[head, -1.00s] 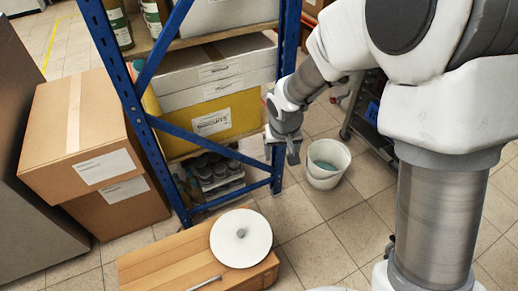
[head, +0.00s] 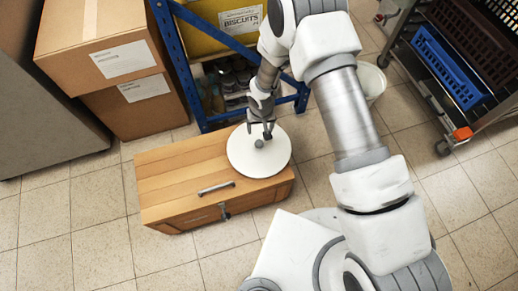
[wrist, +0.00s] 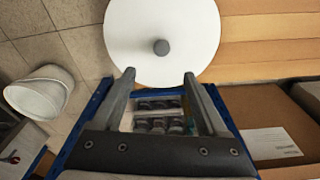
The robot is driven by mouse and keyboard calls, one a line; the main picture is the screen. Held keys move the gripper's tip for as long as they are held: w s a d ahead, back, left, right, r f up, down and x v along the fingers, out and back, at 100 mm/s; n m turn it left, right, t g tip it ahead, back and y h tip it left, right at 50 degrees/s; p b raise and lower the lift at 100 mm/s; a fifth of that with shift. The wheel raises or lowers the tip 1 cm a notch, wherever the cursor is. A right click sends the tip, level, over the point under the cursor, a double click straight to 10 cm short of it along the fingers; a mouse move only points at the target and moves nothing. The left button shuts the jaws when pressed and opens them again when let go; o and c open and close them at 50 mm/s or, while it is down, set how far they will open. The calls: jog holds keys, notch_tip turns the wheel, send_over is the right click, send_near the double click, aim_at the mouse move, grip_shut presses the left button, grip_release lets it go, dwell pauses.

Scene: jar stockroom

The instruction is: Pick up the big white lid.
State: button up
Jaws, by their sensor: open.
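The big white lid (head: 270,160) is a round flat disc with a small grey knob (head: 259,144) at its middle. It lies on the right end of a low wooden cabinet (head: 165,187) in the head view, partly over the edge. My gripper (head: 259,133) is close to the knob in the head view. In the wrist view the lid (wrist: 160,22) lies ahead of my gripper (wrist: 160,76), with its knob beyond the two fingertips. The fingers are apart and nothing is between them. Contact with the lid cannot be seen.
A blue-framed shelf (head: 172,50) with a yellow biscuits box (head: 239,20) stands behind the cabinet. Cardboard boxes (head: 105,45) are stacked at the left. A white bucket (head: 371,82) and a cart with a blue crate (head: 450,68) are at the right. The tiled floor in front is clear.

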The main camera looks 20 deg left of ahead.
jog(key=b, duration=0.2)
send_over(259, 143)
jog(key=f, duration=0.6)
jog(key=shift+d+f, duration=0.2)
jog(key=shift+f, duration=0.05)
jog(key=f+b, duration=0.2)
jog(key=f, duration=0.3)
jog(key=shift+a+f, duration=0.15)
jog(key=shift+a, duration=0.05)
grip_shut()
